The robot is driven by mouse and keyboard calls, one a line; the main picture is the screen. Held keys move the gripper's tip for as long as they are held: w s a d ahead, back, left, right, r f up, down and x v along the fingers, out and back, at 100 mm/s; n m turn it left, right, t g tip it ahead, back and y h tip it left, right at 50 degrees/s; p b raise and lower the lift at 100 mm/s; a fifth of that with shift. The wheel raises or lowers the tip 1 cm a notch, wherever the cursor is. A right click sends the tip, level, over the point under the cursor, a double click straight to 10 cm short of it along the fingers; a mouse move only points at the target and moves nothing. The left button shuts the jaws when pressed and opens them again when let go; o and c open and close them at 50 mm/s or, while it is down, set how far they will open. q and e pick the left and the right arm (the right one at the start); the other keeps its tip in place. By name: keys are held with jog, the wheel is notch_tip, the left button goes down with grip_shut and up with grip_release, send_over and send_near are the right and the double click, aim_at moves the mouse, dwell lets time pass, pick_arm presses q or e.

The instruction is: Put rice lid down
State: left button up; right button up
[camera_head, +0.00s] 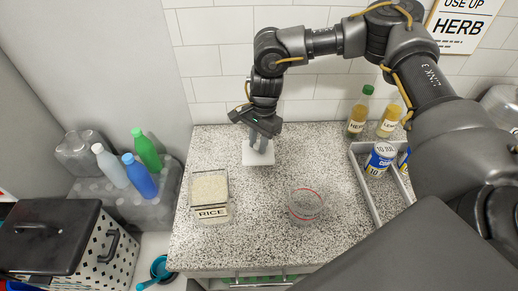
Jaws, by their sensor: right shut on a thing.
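The rice lid (257,156) is a pale, squarish piece near the back middle of the speckled counter. My right gripper (260,145) is above it with its fingers pointing down, shut on the lid's top. I cannot tell whether the lid touches the counter. The rice container (211,213), labelled RICE, stands to the left and nearer the front, with its top open and white rice showing. My left gripper is not in view.
A clear round bowl with a red rim (306,204) stands right of centre. A grey tray (365,191) with a labelled can (380,158) is at the right. The counter between container and bowl is clear.

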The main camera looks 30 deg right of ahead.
jog(key=shift+f, duration=0.2)
notch_tip(320, 180, down, 3)
jog(key=shift+f+p, duration=0.1)
jog(key=shift+p, duration=0.45)
jog(key=shift+f, duration=0.25)
jog(key=o, duration=1)
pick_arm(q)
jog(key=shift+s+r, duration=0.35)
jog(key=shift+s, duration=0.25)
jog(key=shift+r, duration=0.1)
pick_arm(e)
jog(key=shift+r, duration=0.15)
pick_arm(q)
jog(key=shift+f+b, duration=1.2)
jog(key=shift+b, duration=0.1)
pick_arm(e)
jog(key=shift+w+d+r, duration=0.1)
jog(key=shift+d+r, duration=0.2)
jog(key=shift+r, duration=1.7)
jog(key=shift+w+d+r, duration=0.1)
jog(key=shift+d+r, duration=0.15)
jog(key=shift+r, duration=1.75)
jog(key=shift+w+d+r, duration=0.1)
jog(key=shift+d+r, duration=0.2)
jog(key=shift+r, duration=1.7)
